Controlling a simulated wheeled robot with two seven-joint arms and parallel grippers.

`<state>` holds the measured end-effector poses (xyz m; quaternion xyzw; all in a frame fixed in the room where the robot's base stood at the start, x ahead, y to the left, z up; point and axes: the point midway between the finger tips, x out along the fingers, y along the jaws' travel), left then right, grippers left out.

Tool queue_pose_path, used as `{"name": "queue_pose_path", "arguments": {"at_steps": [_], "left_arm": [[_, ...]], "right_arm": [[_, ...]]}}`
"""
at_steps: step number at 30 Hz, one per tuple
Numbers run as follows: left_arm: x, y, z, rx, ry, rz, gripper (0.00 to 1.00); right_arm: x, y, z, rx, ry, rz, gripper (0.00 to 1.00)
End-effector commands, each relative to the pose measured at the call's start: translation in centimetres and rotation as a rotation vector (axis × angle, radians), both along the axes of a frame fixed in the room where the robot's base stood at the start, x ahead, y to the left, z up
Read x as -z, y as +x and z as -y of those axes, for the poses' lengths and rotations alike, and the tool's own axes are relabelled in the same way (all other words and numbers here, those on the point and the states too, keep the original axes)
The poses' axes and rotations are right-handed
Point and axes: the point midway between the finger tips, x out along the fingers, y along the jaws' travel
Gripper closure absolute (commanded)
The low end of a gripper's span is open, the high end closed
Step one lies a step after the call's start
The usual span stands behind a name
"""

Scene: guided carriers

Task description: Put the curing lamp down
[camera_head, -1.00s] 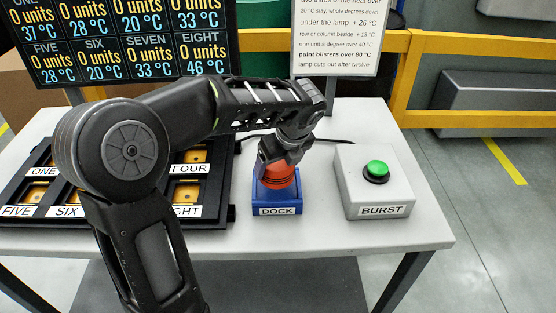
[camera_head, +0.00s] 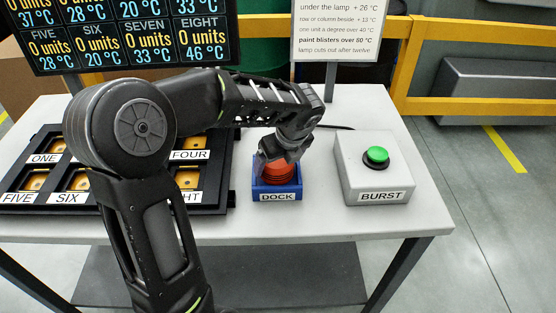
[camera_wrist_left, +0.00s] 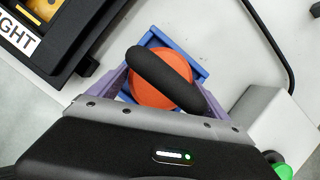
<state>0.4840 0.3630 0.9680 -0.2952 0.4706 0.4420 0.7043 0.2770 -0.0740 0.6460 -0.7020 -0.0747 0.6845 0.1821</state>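The curing lamp (camera_head: 279,175) is a red-orange round body with a black bar-shaped handle, which shows in the left wrist view (camera_wrist_left: 165,80). It sits low within the blue dock (camera_head: 277,197), which is labelled DOCK; its underside is hidden. My left gripper (camera_head: 280,155) points down at the lamp from above. In the left wrist view its fingers (camera_wrist_left: 165,92) stand wide apart, one at each side of the lamp, with the handle slanting between them. Whether they press on the lamp is unclear. My right gripper is not in view.
A grey box with a green button (camera_head: 376,156), labelled BURST, stands right of the dock. A black numbered tray (camera_head: 222,185) lies to the left, partly behind my left arm. A black cable runs behind the dock. The front strip of the white table (camera_head: 330,225) is clear.

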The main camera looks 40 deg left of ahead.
Motion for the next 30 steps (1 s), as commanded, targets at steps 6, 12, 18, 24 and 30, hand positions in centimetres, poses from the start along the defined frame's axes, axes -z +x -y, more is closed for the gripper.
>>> {"name": "queue_pose_path", "arguments": {"at_steps": [6,12,18,24,30], "left_arm": [[0.0,0.0,0.0,0.000,0.000,0.000,0.00],[-0.2,0.0,0.0,-0.001,0.000,0.000,0.00],[-1.9,-0.2,0.6,0.001,0.001,0.005,0.00],[-5.4,-0.8,1.9,0.001,0.001,0.005,0.00],[-9.2,-1.5,3.4,0.001,0.000,0.005,0.00]], "right_arm": [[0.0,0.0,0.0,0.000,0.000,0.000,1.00],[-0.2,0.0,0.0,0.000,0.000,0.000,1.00],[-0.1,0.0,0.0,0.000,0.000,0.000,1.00],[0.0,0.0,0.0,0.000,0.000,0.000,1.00],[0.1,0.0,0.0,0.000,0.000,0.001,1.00]]}}
